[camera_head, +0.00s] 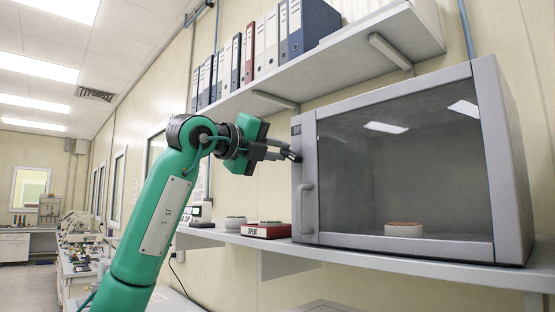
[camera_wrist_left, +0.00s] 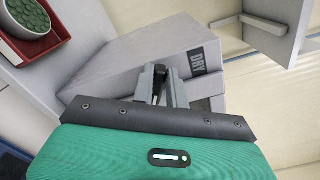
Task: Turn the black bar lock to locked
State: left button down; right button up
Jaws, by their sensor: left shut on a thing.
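A grey cabinet (camera_head: 485,150) with a large glass door stands on a shelf at the right, and its door looks closed. My left gripper (camera_head: 288,153) is at the upper left of the cabinet's front frame, shut on the black bar lock (camera_wrist_left: 160,72). In the left wrist view the small black bar stands between the two grey fingers (camera_wrist_left: 161,88), which hide part of it. How far the lock is turned is hard to tell. A dark label (camera_wrist_left: 203,60) is beside the fingers. My right gripper is not in view.
A vertical door handle (camera_head: 306,208) is below the lock. A red tray (camera_head: 266,230) and a bowl (camera_head: 235,221) stand left of the cabinet.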

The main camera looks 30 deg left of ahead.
pick_arm(q)
jog(key=shift+f+n+b, duration=0.2)
jog(key=shift+n+b, duration=0.1)
jog(key=shift+n, duration=0.3)
jog(key=shift+a+n, duration=0.1)
jog(key=shift+n, duration=0.3)
jog(key=n+b, duration=0.1)
jog(key=n, duration=0.1)
jog(key=n+b, duration=0.1)
jog(key=n, duration=0.1)
jog(key=shift+f+b, duration=0.3)
jog(key=shift+b, duration=0.05)
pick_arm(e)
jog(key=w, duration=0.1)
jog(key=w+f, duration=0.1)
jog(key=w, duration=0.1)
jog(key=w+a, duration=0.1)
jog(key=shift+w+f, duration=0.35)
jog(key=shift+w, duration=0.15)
pick_arm(q)
jog(key=c, duration=1.4)
grip_release()
jog(key=shift+w+a, duration=0.1)
